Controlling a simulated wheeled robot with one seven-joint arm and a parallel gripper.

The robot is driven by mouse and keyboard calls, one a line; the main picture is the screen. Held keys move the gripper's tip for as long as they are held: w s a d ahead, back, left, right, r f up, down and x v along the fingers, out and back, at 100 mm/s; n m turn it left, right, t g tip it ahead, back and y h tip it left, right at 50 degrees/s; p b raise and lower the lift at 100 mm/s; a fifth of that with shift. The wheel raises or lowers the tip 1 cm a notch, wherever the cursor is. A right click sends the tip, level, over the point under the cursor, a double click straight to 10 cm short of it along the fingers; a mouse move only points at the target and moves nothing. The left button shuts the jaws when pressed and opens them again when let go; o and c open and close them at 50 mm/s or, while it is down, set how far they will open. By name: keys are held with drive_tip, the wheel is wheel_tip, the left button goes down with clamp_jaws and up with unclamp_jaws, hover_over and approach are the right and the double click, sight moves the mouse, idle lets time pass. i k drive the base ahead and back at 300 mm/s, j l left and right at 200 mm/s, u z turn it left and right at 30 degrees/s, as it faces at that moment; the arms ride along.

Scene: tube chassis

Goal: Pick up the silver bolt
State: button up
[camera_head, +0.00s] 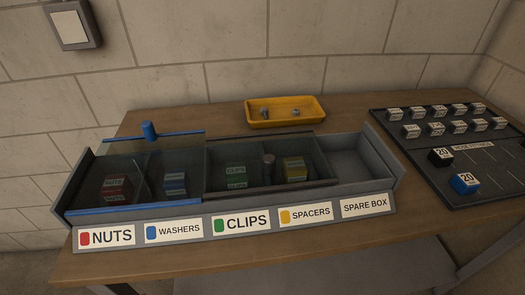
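A shallow yellow tray (286,123) stands at the back of the wooden table. Small silver-grey metal pieces lie in it, one at the left (265,113) and one at the right (295,113). They look like bolts or similar hardware, but they are too small to tell which is the silver bolt. My gripper is not in view.
A grey compartment box (225,219) fills the table's front, with labelled sections and dark see-through covers. A blue knob (149,131) and a grey knob (269,166) stick up. The spare box (357,168) looks empty. A dark board (486,188) with several labelled blocks lies right.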

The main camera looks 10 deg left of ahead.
sight(264, 110)
drive_tip(key=i+l, duration=0.1)
drive_tip(key=i, duration=0.2)
drive_tip(key=i+l+u, duration=0.3)
drive_tip(key=i, duration=0.15)
drive_tip(key=i+l+u, duration=0.35)
drive_tip(key=i+j, duration=0.05)
drive_tip(key=i, duration=0.05)
